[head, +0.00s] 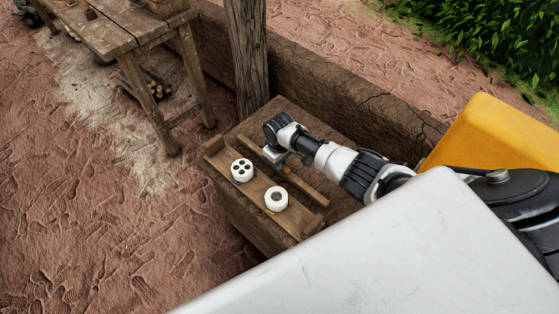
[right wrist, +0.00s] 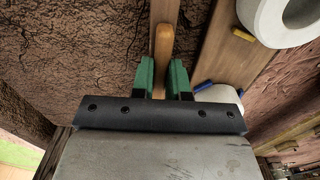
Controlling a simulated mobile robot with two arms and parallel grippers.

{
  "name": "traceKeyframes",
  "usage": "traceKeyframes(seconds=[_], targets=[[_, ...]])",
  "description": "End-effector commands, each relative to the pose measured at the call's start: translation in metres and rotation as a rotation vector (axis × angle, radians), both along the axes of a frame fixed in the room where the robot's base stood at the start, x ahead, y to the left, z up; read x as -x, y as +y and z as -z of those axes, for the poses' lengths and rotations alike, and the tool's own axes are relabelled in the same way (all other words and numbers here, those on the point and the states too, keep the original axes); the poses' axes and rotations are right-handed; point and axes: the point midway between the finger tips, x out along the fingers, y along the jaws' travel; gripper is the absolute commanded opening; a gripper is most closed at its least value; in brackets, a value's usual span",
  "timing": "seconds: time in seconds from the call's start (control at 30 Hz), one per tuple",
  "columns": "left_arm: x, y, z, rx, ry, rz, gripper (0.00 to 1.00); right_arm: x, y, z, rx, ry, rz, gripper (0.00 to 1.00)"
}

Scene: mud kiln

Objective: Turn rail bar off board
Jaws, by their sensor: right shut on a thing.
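The wooden rail bar (head: 306,189) lies lengthwise along the far side of the wooden board (head: 258,187) in the head view. My right gripper (head: 276,160) is down at the bar, its fingers mostly hidden by the wrist. In the right wrist view, its green fingers (right wrist: 162,76) are shut on a light, round-ended wooden piece (right wrist: 163,42), which looks like part of the bar. Longer wood runs behind it. Two white round pieces sit on the board: one with several holes (head: 242,170), one with a single hole (head: 276,200). My left gripper is not in view.
The board rests on a brown earthen block (head: 243,209) against a low mud wall (head: 310,84). A wooden post (head: 247,55) stands just behind. A wooden table (head: 110,31) is at the upper left. Open ground lies at the left. Small blue and yellow bits lie by the white pieces.

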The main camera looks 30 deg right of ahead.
Motion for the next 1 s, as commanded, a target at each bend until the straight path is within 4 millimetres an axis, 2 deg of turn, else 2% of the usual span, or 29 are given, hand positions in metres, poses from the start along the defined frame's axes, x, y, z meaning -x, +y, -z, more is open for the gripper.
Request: traceKeyframes(seconds=[0.07,0.1,0.23,0.57,0.67,1.0], targets=[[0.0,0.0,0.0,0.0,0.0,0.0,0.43,-0.001,0.0,0.0,-0.001,-0.002,0.0,0.0],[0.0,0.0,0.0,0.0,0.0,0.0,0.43,-0.001,0.0,0.0,-0.001,-0.002,0.0,0.19],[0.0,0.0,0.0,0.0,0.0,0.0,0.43,0.0,0.0,0.0,-0.001,-0.002,0.001,0.39],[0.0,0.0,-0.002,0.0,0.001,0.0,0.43,0.0,0.0,-0.004,0.0,-0.001,0.001,0.4],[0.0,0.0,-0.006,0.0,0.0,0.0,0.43,-0.001,0.0,-0.015,-0.001,-0.003,0.0,0.4],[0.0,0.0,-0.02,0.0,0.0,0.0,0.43,-0.001,0.0,-0.081,0.0,-0.004,0.0,0.4]])
